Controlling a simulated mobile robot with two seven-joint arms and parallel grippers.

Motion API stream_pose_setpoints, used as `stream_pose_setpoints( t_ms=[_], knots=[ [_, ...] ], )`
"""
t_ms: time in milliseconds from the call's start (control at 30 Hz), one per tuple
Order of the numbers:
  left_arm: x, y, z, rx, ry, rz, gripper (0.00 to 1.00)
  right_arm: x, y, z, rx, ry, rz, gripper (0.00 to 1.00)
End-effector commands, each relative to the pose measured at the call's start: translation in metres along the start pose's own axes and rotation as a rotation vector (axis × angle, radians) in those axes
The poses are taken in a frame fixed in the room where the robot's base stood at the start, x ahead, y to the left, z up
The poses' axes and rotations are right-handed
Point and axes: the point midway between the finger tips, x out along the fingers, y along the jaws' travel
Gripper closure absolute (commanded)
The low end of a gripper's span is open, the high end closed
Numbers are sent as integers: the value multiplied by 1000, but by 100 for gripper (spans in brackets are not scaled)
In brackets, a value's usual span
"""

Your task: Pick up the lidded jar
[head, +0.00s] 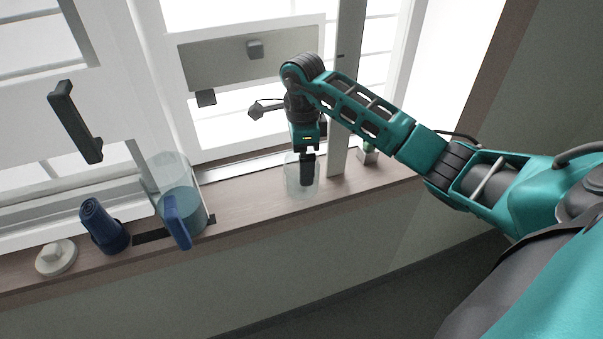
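A clear, round container (291,183), which looks like the jar, stands upright on the wooden window sill. I cannot make out a lid on it. My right gripper (307,172) points down at this container, and its dark fingers overlap the container in the picture. The fingers are seen edge-on, so I cannot tell whether they are open or shut, or whether they touch the container. My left gripper is not in view.
Left along the sill (245,203) stand a clear pitcher (196,212) with a blue handle, a dark blue cup (103,228) and a white round object with a knob (56,258). A small greenish object (369,156) stands right of the container. The window frame rises close behind.

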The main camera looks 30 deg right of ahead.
Motion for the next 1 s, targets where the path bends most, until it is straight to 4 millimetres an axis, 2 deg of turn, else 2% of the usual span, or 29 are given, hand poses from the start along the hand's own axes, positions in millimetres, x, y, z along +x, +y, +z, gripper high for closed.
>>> stream_pose_setpoints(
  t_ms=[333,667,1000],
  knots=[
    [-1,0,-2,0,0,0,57,46,5,2,1,-1,4,0],
    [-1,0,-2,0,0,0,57,52,5,1,0,0,1,1],
    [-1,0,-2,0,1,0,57,52,5,1,0,0,1,34]
  ],
)
